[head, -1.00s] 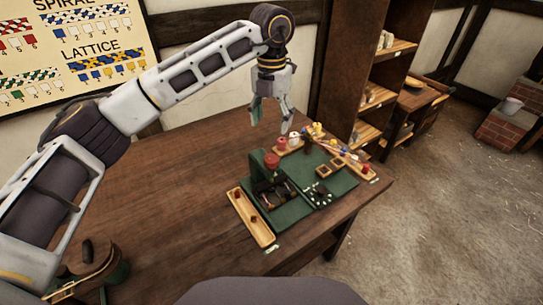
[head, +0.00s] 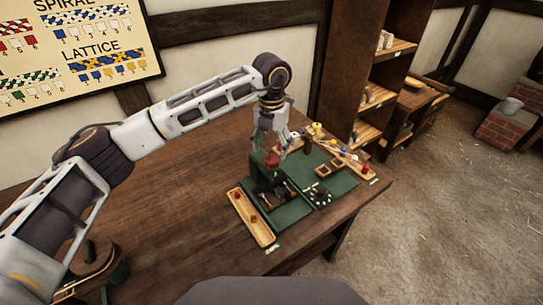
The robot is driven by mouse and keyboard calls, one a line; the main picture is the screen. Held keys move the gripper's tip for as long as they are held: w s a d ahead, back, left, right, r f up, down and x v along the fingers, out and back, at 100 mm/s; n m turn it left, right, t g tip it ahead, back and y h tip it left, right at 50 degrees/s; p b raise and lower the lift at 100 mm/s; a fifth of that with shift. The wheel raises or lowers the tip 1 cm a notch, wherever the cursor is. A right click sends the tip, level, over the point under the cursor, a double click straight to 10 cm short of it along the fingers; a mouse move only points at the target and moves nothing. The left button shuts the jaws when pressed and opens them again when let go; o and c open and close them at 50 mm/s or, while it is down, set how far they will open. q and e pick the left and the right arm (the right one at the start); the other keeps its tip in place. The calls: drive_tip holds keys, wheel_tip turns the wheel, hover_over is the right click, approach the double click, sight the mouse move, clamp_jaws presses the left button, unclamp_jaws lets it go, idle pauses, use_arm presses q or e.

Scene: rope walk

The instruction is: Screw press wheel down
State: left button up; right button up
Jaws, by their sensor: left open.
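The green press (head: 258,182) stands on the green mat on the table, and a red wheel (head: 272,161) sits on its top. My left gripper (head: 270,152) points down over the press, its fingers apart. The fingertips are close to the red wheel, seemingly one on each side. I cannot tell whether they touch it. Part of the wheel's top is hidden by the gripper. My right gripper is out of view.
A wooden tray (head: 250,222) with small red pieces lies left of the press. A small dark part (head: 319,197) and square wooden frames (head: 330,165) lie to the right. Coloured bobbins (head: 317,129) stand behind. The table's left side is mostly bare.

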sight(272, 159)
use_arm(q)
wheel_tip(272, 159, down, 3)
drive_tip(key=shift+f, duration=0.7)
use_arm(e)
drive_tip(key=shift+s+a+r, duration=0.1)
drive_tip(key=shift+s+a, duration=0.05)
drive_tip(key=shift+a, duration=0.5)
use_arm(q)
drive_tip(key=c, duration=1)
drive_tip(key=shift+c, duration=0.2)
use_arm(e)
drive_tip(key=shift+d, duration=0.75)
